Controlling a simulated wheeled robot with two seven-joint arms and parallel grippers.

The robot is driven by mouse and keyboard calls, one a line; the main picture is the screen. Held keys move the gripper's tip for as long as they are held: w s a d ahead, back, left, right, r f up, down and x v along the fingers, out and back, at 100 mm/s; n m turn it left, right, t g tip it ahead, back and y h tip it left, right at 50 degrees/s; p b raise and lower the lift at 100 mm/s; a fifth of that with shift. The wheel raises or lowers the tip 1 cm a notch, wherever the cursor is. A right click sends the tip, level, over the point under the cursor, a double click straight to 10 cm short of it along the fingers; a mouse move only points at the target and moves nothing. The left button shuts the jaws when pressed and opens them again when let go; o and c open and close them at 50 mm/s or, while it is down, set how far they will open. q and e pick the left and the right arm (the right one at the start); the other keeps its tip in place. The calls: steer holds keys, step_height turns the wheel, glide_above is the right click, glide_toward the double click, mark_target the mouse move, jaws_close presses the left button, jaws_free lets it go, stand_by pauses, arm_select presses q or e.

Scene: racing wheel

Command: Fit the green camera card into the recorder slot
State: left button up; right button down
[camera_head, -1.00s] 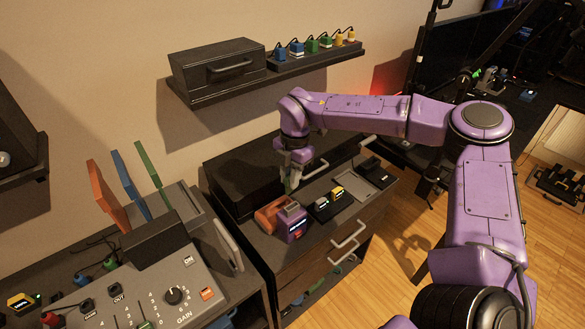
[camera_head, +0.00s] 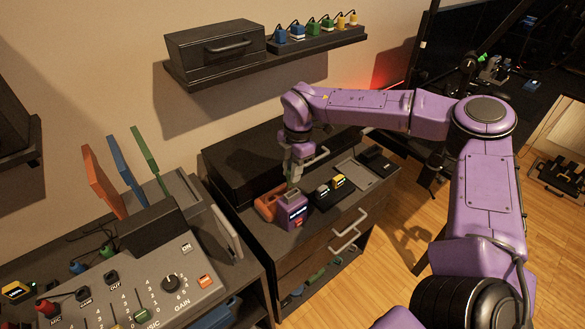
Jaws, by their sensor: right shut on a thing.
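My right gripper (camera_head: 293,178) is shut just above and behind a small purple box (camera_head: 292,212) with a grey top and a lit front label, which may be the recorder. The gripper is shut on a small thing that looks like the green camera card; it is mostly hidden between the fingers. I cannot tell whether it touches the box or its slot. My left gripper is not in view.
An orange block (camera_head: 266,206) lies beside the purple box. Small white and yellow blocks sit on a black tray (camera_head: 327,203) to its right. A mixer console (camera_head: 165,287) and upright orange, blue and green panels (camera_head: 148,158) stand at left.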

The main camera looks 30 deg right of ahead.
step_height(320, 180, down, 2)
steer(key=shift+f+b, duration=0.1)
steer(key=shift+b, duration=0.4)
arm_select(q)
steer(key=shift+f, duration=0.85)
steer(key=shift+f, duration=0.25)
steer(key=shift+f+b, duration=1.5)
steer(key=shift+b, duration=0.2)
arm_select(e)
steer(key=shift+f, duration=1.75)
steer(key=c, duration=0.9)
jaws_free()
steer(key=shift+c, duration=0.2)
